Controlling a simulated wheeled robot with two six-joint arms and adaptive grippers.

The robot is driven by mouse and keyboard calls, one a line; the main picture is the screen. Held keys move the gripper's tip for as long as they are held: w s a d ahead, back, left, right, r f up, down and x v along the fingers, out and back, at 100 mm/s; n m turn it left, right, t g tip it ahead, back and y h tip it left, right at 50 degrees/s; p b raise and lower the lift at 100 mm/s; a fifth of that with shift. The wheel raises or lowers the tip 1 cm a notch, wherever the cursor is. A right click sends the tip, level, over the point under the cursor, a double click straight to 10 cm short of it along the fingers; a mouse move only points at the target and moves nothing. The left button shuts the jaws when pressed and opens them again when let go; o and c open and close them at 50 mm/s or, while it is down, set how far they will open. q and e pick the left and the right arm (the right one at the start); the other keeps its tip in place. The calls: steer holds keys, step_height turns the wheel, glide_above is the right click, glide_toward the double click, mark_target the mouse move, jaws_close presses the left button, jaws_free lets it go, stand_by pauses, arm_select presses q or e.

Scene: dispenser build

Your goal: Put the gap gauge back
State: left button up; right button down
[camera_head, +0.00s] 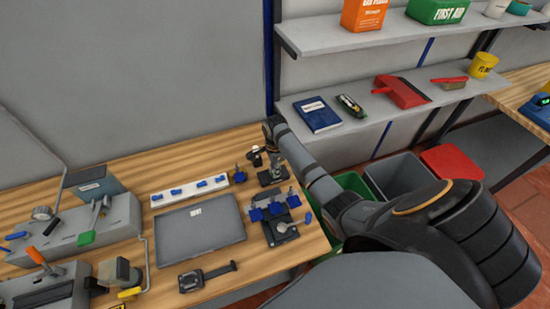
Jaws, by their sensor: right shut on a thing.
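My right arm reaches in from the right, and its wrist bends down at the back right of the wooden bench. My right gripper (274,158) is small and partly hidden there, low over a dark fixture (271,178). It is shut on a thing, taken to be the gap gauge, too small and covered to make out. My left gripper is out of view. A black flat tool with a handle (207,277) lies at the bench's front, apart from the gripper.
A grey panel (200,238) lies mid-bench beside a white strip with blue pieces (190,191). A dark fixture with blue parts (283,228) stands near the right edge. Grey machines (75,238) fill the left. Shelves (375,118) and bins (397,177) are at right.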

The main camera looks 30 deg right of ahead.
steer(key=shift+f, duration=0.35)
steer(key=c, duration=1.2)
jaws_free()
steer(key=o, duration=0.4)
steer(key=shift+c, duration=0.2)
steer(key=shift+r, duration=3.5)
